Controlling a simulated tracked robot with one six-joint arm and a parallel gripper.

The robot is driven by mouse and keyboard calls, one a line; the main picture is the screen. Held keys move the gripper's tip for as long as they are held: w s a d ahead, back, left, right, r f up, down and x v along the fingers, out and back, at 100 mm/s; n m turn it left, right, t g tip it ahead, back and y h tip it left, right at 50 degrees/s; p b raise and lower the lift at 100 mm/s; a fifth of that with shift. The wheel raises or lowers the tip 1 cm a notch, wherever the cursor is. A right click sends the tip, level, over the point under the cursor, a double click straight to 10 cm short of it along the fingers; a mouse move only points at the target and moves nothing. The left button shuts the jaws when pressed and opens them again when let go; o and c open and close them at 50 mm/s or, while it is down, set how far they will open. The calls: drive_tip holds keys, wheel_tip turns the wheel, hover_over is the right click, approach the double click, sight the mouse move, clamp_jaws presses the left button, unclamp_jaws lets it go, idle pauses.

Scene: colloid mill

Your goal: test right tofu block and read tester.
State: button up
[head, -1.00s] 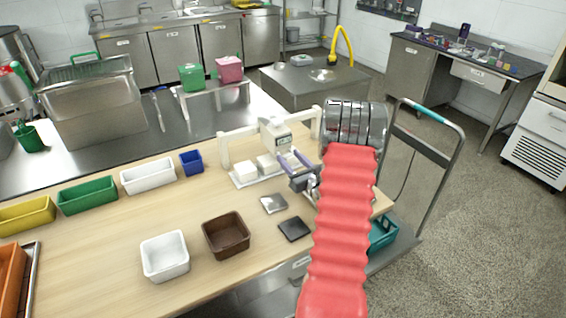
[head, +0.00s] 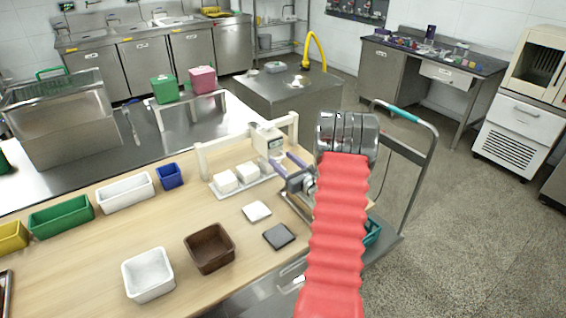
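Two white tofu blocks sit side by side on a white tray (head: 254,190), under a white gantry frame. They are the left tofu block (head: 225,181) and the right tofu block (head: 247,173). The tester (head: 268,141) is a pale box with a small display, hung on the gantry's rail and a little to the right of the right block. Its reading is too small to make out. My gripper (head: 281,159) is at the tester's lower front, its two purple fingers apart. Whether a finger touches the tester cannot be told. My red arm sleeve hides the area to the right.
A white scale-like plate (head: 256,211) and a dark plate (head: 279,236) lie on the wooden table in front. A brown bin (head: 210,248) and a white bin (head: 148,275) stand nearer. A blue bin (head: 169,176) is left of the gantry. A cart handle (head: 405,112) rises at the right.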

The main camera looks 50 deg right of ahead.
drive_tip(key=v, duration=1.3)
drive_tip(key=shift+s+a, duration=0.15)
drive_tip(key=shift+s, duration=0.2)
